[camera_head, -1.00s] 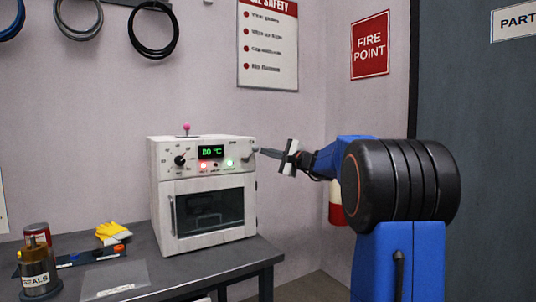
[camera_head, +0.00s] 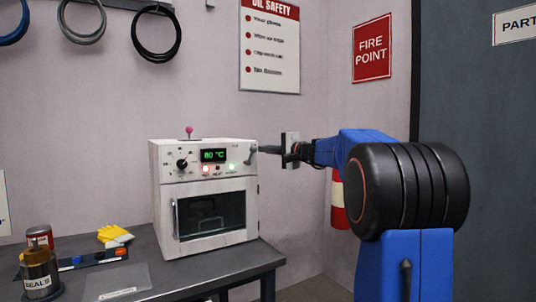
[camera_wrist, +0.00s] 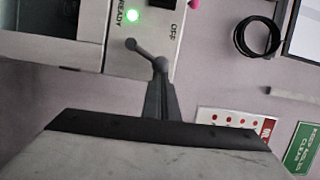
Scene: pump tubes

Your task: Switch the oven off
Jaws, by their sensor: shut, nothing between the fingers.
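The white oven (camera_head: 205,249) stands on the grey table, its door closed, its display (camera_head: 213,155) reading 80 °C in green. A green lamp (camera_head: 233,167) is lit; in the wrist view the lit lamp (camera_wrist: 131,15) is beside the word READY. A grey ball-ended lever (camera_wrist: 144,53) stands out from the panel near the OFF label (camera_wrist: 173,28). It also shows at the panel's upper right in the head view (camera_head: 253,147). My gripper (camera_wrist: 159,84) is shut and empty, its tips at or very near the lever's outer ball; contact is unclear.
The table (camera_head: 190,278) also holds yellow gloves (camera_head: 114,236), a SEALS can (camera_head: 39,274) and a red-topped can (camera_head: 40,236). A pink knob (camera_head: 189,130) tops the oven. A red and white cylinder (camera_head: 338,200) is behind my arm. Hoses (camera_head: 156,33) hang on the wall.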

